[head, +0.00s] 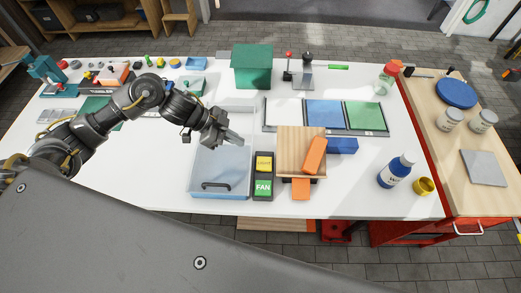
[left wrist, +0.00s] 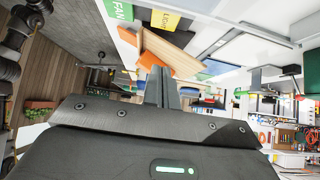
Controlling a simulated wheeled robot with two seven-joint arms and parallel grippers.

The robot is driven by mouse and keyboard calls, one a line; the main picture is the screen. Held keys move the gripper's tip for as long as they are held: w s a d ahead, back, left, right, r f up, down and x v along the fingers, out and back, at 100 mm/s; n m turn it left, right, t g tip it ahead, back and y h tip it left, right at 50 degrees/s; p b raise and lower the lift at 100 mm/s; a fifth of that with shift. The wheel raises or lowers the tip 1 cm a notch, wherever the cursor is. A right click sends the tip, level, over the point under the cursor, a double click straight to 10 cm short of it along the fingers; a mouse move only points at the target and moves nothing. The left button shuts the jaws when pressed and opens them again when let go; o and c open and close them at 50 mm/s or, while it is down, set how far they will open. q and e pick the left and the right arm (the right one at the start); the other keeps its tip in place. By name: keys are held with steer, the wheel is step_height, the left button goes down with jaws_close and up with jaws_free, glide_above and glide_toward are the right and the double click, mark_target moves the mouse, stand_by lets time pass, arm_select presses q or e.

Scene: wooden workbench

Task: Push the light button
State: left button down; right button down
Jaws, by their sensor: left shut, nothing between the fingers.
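The light button (head: 264,163) is the yellow one on a dark button box (head: 262,198), above the green fan button (head: 263,187). In the left wrist view the yellow light button (left wrist: 165,20) and the green fan button (left wrist: 122,10) show at the top edge. My left gripper (head: 232,137) is shut and empty. In the head view it appears above and left of the light button, over the far edge of the clear bin, apart from the button. Its closed fingers show in the left wrist view (left wrist: 162,88). My right gripper is not in view.
A clear bin (head: 220,195) stands left of the box. Colored trays (head: 325,113) lie behind.

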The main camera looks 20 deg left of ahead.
arm_select(q)
steer(key=shift+s+a+r, duration=0.1)
steer(key=shift+s+a, duration=0.05)
steer(key=shift+a, duration=0.1)
steer(key=p, duration=0.2)
glide_toward(267, 164)
steer(key=d, duration=0.2)
steer(key=w+d, duration=0.1)
steer(key=shift+d+r, duration=0.2)
steer(key=shift+r, duration=0.2)
steer(key=f, duration=0.3)
steer(key=shift+d+f, duration=0.2)
steer(key=shift+d, duration=0.15)
steer(key=shift+f, duration=0.7)
